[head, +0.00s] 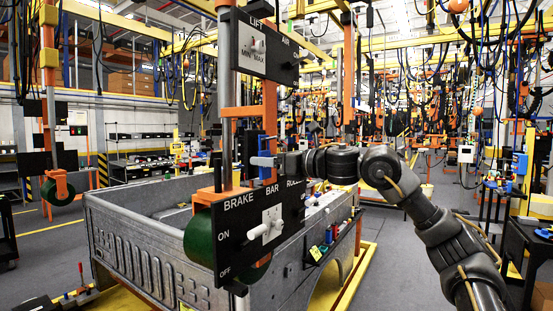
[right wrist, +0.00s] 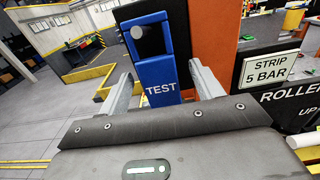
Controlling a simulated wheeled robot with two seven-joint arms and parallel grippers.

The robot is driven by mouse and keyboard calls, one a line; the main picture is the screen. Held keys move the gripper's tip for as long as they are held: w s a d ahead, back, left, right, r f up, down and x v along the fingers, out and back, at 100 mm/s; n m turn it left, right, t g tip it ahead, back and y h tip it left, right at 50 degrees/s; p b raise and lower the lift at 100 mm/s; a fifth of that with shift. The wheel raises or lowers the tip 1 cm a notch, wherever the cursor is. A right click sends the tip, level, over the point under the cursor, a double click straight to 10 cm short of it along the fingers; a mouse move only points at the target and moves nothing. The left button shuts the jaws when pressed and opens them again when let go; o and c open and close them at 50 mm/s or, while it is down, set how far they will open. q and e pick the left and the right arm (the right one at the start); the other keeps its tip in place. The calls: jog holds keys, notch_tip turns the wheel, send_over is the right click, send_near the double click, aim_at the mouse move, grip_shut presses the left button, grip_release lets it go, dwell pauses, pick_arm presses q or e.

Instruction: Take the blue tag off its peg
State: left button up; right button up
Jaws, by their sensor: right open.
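My right gripper (right wrist: 161,80) is open, with one finger on each side of the tag and a visible gap to each. In the head view my right gripper (head: 262,161) reaches the post from the right, and the tag (head: 267,144) is partly hidden by it. I cannot tell how deep the fingers reach past the tag. My left gripper is not in view.
A black BRAKE BAR panel (head: 232,236) with a white switch stands just below the gripper. A LIFT panel (head: 240,50) hangs above it. A grey truck bed (head: 140,255) lies behind. A STRIP 5 BAR label (right wrist: 269,69) is right of the post.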

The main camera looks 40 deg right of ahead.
aim_at(267, 156)
jog(key=c, duration=1.3)
jog(key=shift+s+d+r, duration=0.15)
jog(key=shift+s, duration=0.35)
jog(key=shift+s+d+r, duration=0.15)
jog(key=shift+s, duration=0.4)
jog(key=shift+s+d+r, duration=0.15)
jog(key=shift+s, duration=0.35)
jog(key=shift+s+d+r+p, duration=0.15)
jog(key=shift+s+d+r, duration=0.1)
jog(key=shift+s, duration=0.6)
jog(key=shift+s+d+r+p, duration=0.2)
jog(key=shift+s+d+r, duration=0.1)
jog(key=shift+s, duration=0.6)
jog(key=shift+s+d+r+p, duration=0.15)
jog(key=shift+s+d+r, duration=0.1)
jog(key=shift+s, duration=0.6)
jog(key=shift+f, duration=0.1)
